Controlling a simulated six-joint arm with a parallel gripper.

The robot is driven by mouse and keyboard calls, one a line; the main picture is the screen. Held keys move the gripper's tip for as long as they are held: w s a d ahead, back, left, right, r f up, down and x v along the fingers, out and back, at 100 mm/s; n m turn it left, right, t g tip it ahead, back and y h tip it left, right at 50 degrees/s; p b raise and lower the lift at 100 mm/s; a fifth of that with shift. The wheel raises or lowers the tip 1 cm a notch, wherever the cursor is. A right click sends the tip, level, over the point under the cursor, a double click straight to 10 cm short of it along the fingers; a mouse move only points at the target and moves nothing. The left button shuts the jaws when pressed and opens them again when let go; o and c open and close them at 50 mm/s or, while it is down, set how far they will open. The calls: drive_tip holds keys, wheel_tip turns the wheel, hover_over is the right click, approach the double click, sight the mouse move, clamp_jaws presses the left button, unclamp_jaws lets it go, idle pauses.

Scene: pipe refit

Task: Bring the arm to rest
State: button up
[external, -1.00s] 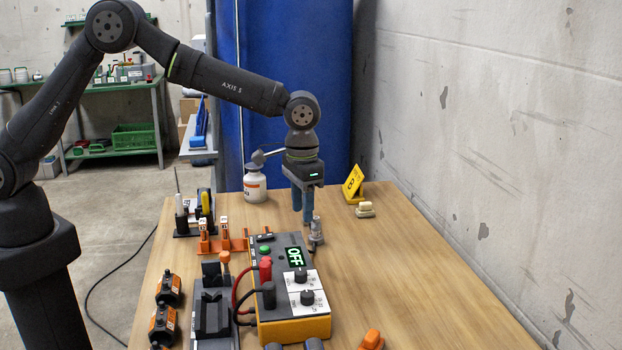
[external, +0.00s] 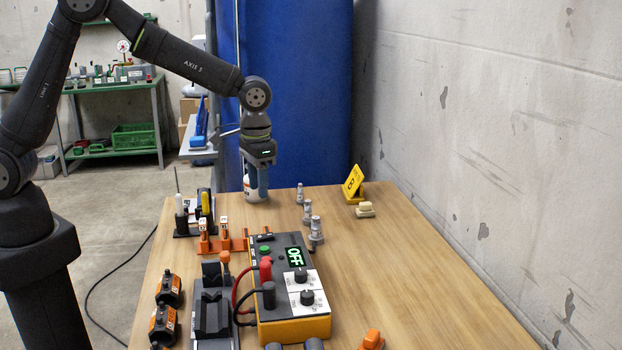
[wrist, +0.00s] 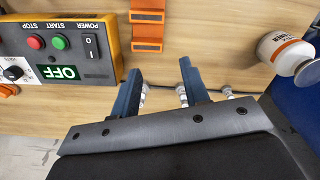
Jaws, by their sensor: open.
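My gripper (external: 258,190) hangs pointing down above the far part of the table, in front of the white bottle (external: 248,196) as the external view shows it. In the wrist view my gripper (wrist: 156,70) has its two blue fingers apart, with nothing held between them. Three small grey metal fittings stand in a row to its right: a far one (external: 299,193), a middle one (external: 307,214) and a near one (external: 315,236). In the wrist view, metal fittings show partly hidden behind the fingers.
The yellow power box (external: 290,328) reads OFF, with red and black leads. An orange rack (external: 222,243), a grey cradle (external: 212,312) and orange-black parts (external: 163,325) stand left of it. The table's right side is mostly clear.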

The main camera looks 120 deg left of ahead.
drive_tip(key=s, duration=0.8)
drive_tip(key=f, duration=1)
drive_tip(key=shift+a+f, duration=0.3)
drive_tip(key=shift+a, duration=0.05)
wheel_tip(320, 180, up, 10)
drive_tip(key=w+d, duration=0.1)
drive_tip(key=w, duration=1.1)
drive_tip(key=shift+d+r, duration=0.3)
drive_tip(key=shift+r, duration=0.15)
